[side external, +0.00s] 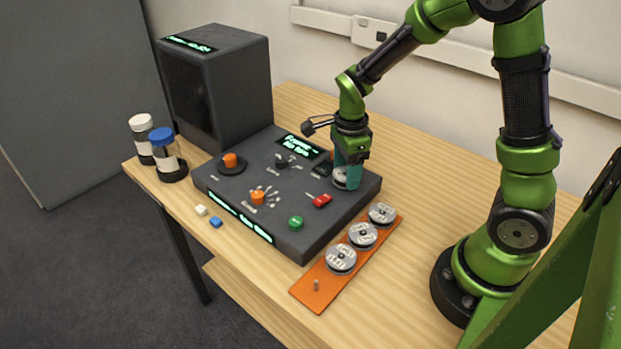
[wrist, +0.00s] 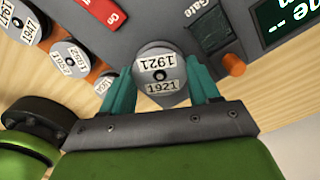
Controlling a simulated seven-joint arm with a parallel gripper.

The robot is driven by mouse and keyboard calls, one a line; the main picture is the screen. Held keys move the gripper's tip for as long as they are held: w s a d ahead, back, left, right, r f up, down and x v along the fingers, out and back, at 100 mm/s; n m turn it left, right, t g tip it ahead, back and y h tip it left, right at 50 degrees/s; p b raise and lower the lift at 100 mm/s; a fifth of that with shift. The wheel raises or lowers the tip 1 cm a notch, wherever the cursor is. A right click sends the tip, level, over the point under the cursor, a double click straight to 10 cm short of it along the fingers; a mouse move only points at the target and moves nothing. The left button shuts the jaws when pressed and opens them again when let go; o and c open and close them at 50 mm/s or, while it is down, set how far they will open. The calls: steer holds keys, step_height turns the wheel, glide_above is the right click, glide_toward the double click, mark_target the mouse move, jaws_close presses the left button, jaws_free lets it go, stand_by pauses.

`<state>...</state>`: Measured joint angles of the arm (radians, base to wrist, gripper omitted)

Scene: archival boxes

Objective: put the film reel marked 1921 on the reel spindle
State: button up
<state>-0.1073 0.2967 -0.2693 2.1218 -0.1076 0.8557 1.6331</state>
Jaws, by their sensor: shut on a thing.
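The film reel marked 1921 (wrist: 160,66) is a grey disc with white labels and a dark centre hole. My gripper (wrist: 162,84) is shut on it, with a teal finger on each side of its rim. In the side external view my gripper (side external: 347,172) points down at the back right part of the dark console, and the reel (side external: 341,181) shows partly behind the fingers. The reel is at or just above the console top; I cannot tell if it touches. No spindle shows clearly; the reel and fingers cover the spot beneath.
An orange rack (side external: 304,291) on the table holds three other reels (side external: 362,235) and one bare peg (side external: 316,285). The console (side external: 290,235) carries a red switch (side external: 321,200), a green button (side external: 296,222) and orange knobs. Two jars (side external: 163,150) stand at the left.

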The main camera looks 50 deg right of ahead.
steer(key=o, duration=1.2)
steer(key=shift+c, duration=0.2)
steer(key=shift+r, duration=0.1)
steer(key=shift+r, duration=3.45)
